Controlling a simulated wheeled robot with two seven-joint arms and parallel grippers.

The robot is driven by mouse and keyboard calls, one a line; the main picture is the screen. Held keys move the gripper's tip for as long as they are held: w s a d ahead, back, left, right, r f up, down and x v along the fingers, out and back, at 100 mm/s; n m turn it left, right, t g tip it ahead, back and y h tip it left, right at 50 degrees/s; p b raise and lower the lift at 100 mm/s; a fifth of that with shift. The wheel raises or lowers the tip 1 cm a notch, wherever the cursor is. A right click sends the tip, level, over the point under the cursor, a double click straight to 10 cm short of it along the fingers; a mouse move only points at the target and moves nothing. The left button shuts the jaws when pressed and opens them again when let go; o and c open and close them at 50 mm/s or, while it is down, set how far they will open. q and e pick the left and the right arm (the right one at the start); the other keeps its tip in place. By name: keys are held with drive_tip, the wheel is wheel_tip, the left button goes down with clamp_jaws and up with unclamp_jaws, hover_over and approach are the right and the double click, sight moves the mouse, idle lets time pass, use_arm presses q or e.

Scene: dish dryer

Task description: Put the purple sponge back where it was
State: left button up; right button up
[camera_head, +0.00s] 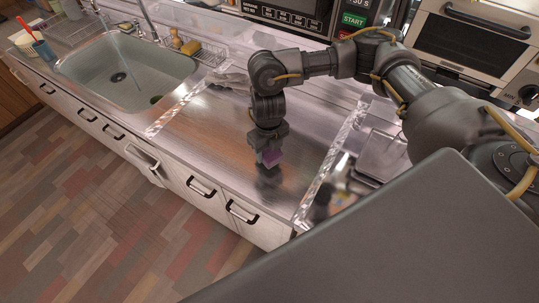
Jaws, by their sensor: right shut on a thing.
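The purple sponge (271,158) is a small purple block at the tip of my right gripper (269,155). My right gripper points down and is shut on the sponge, over the metal countertop (205,140). The sponge looks a little above the counter, with a dark reflection below it; the exact gap is hard to tell. My left gripper is not in view.
A sink (130,72) is at the left, with a yellow sponge (190,47) by its back right corner. Clear strips (322,168) border the open counter. An oven (470,45) stands at the back right.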

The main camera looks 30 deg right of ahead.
sight(269, 156)
wheel_tip(269, 156, down, 3)
drive_tip(key=shift+s+d+f, duration=0.1)
drive_tip(key=shift+f, duration=0.1)
drive_tip(key=o, duration=1)
wheel_tip(269, 156, up, 12)
drive_tip(key=shift+r, duration=0.1)
